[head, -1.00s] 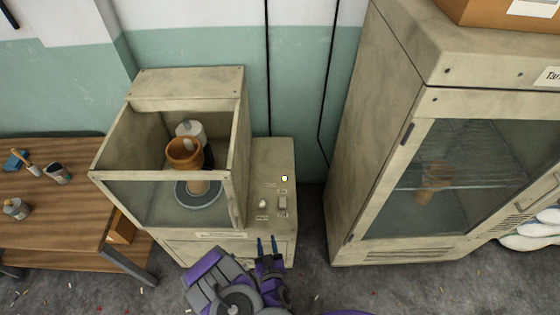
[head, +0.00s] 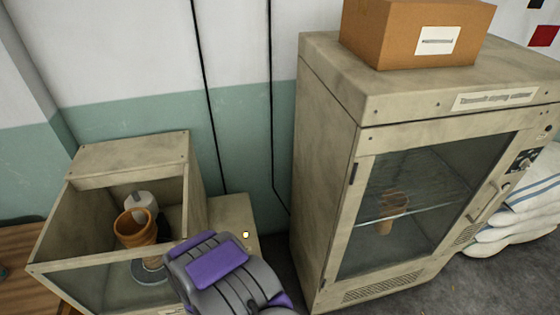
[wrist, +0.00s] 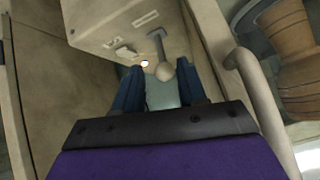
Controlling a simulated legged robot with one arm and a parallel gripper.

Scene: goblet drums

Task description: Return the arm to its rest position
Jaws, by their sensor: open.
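My purple and grey arm (head: 225,275) shows at the bottom of the head view, in front of the open-topped machine. In the wrist view my gripper (wrist: 160,92) has its two blue fingers apart with nothing held between them. Beyond the fingers is a control panel (wrist: 110,22) with a round knob, a lever and a lit lamp. An orange-brown goblet drum (head: 135,228) stands upright on a round plate inside the machine (head: 128,158). A drum (wrist: 290,45) also shows at the right of the wrist view. The fingers are hidden in the head view.
A cardboard box (head: 385,35) sits on top. White sacks (head: 520,215) lie beside it. A wooden table (head: 18,262) edges in at left.

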